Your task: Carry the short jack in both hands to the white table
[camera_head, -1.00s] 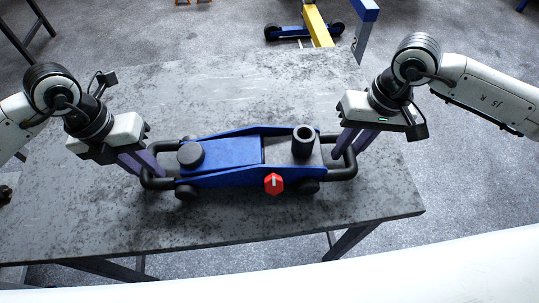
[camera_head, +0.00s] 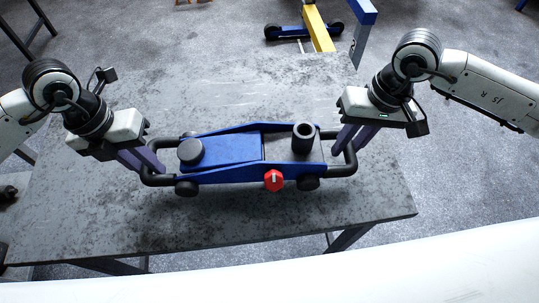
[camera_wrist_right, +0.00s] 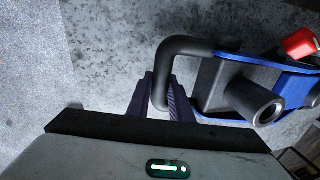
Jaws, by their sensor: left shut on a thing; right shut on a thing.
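The short jack (camera_head: 222,160) is blue with black wheels, a round black pad, a black socket, a red knob and a black handle loop at each end. In the head view it hangs level, seemingly a little above the grey table, with a shadow under it. My left gripper (camera_head: 150,163) is shut on its left handle. My right gripper (camera_head: 347,147) is shut on its right handle. The right wrist view shows the right fingers (camera_wrist_right: 160,98) around the black handle bar (camera_wrist_right: 165,70).
The grey worn table (camera_head: 240,225) lies under the jack, with bare top around it. Beyond it, on the grey floor, stands another blue wheeled thing with a yellow post (camera_head: 318,30). Dark legs (camera_head: 35,30) show at the upper left.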

